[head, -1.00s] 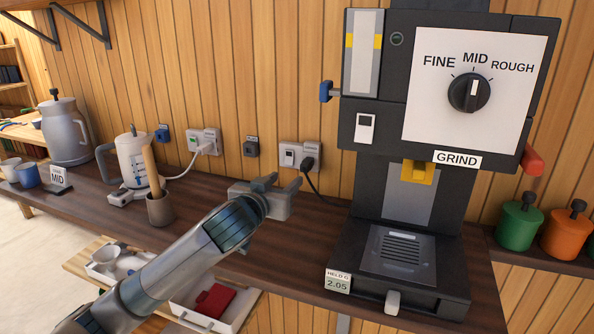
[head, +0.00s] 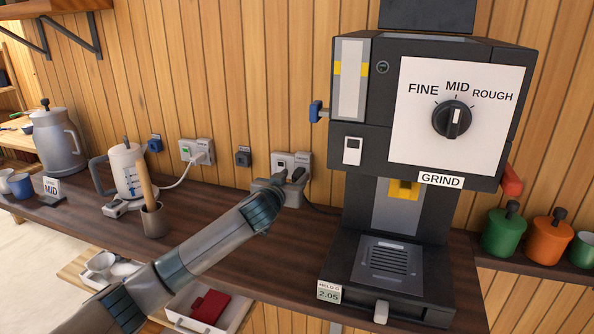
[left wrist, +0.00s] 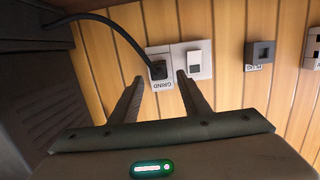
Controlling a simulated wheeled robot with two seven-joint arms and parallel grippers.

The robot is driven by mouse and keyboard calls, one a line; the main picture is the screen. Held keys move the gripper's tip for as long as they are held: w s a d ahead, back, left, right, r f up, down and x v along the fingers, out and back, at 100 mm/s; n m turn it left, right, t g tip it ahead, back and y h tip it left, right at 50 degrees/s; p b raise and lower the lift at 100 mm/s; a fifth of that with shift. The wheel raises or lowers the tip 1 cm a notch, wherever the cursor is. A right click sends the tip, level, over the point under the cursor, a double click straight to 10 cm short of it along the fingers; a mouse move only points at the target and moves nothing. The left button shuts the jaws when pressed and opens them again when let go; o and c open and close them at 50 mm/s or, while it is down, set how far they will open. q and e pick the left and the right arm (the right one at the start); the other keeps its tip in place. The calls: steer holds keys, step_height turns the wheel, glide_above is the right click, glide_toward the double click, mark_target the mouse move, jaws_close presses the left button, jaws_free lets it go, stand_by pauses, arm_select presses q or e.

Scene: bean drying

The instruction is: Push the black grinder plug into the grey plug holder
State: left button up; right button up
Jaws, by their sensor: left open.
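The black grinder plug (left wrist: 158,70) sits in the wall socket marked GRIND (left wrist: 160,50), its black cord running up and left in the left wrist view. In the head view my gripper mostly hides the plug. The grey plug holder (head: 243,157) is a dark grey box on the wall left of that socket; it also shows in the left wrist view (left wrist: 260,52), right of the socket. My left gripper (head: 290,175) is open in front of the socket. In the left wrist view its fingertips (left wrist: 157,80) are on either side of the plug; contact is unclear.
The grinder (head: 360,175) stands close to the right of my gripper. A white kettle (head: 127,170), a cup with a wooden handle (head: 153,220) and a socket with a white plug (head: 197,151) are to the left. The dark counter (head: 215,190) below has free room.

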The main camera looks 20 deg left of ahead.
mark_target(296, 174)
arm_select(q)
steer(key=shift+w+d+f+p, duration=0.1)
steer(key=shift+w+f+p, duration=0.1)
steer(key=shift+w, duration=0.65)
steer(key=shift+w+f+p, duration=0.1)
steer(key=shift+w+p, duration=0.1)
steer(key=shift+w, duration=0.6)
steer(key=shift+c, duration=0.3)
jaws_close()
